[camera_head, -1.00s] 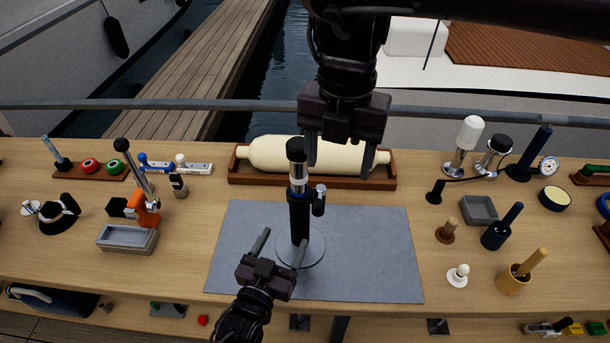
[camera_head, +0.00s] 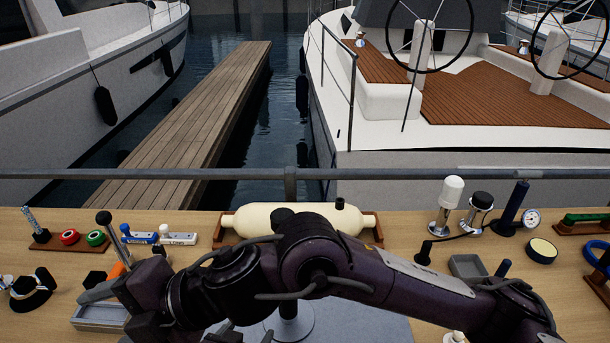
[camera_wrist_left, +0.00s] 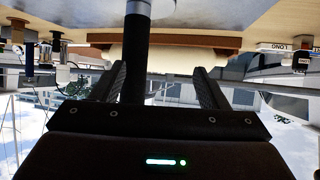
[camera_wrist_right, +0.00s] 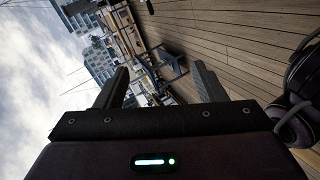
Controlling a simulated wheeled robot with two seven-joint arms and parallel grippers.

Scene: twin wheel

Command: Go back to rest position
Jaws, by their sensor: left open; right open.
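My right arm (camera_head: 340,265) crosses the front of the table from the right and hides much of it. Its gripper (camera_head: 115,308) points left over the left part of the table. In the right wrist view its jaws (camera_wrist_right: 165,88) are open and empty. My left gripper (camera_head: 245,333) shows only as two fingertips at the bottom edge. In the left wrist view its jaws (camera_wrist_left: 160,85) are open. The black post (camera_wrist_left: 135,60) of a stand shows between them, nearer one finger and not clamped. The stand's round base (camera_head: 290,325) is partly hidden.
A cream roll (camera_head: 265,220) lies in a wooden cradle at the table's back. A grey tray (camera_head: 100,317) is near the right gripper. Several lamps and tools, such as a white-topped one (camera_head: 452,190), stand at the right. A rail (camera_head: 400,172) runs behind the table.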

